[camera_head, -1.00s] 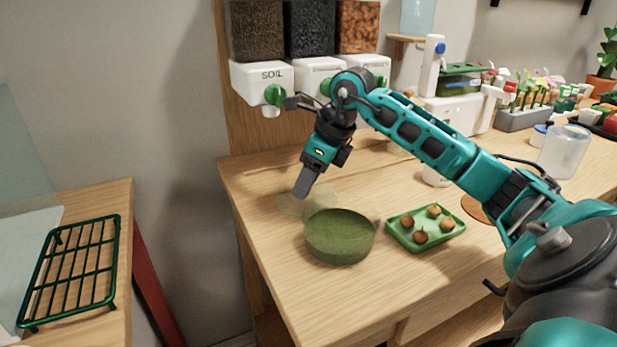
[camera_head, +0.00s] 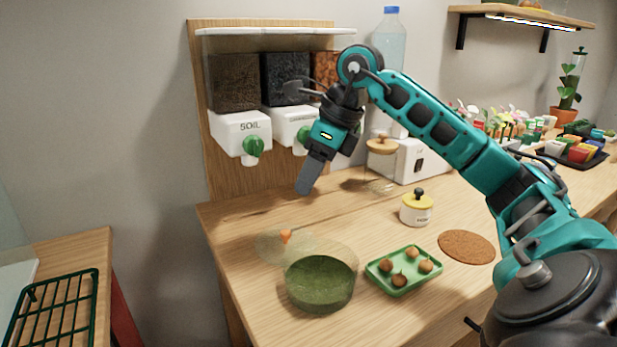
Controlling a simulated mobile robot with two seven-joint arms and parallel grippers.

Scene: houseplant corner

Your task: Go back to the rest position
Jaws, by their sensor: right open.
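My right gripper (camera_head: 306,184) hangs over the back of the wooden table (camera_head: 235,222), in front of the dispensers. Its fingers point down and hold nothing that I can see. Its arm reaches in from the right edge. Below it, a clear round bowl with green contents (camera_head: 320,284) stands near the table's left end. A clear lid with an orange knob (camera_head: 286,237) lies behind the bowl. The gripper is well above both and apart from them. My left gripper is not in view.
Wall dispensers, one marked SOIL (camera_head: 240,133), stand behind the gripper. A green tray (camera_head: 392,285) holds several brown bulbs. A yellow-lidded jar (camera_head: 416,211) and a round brown mat (camera_head: 466,247) are further right. A green rack (camera_head: 55,310) sits on another table at left.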

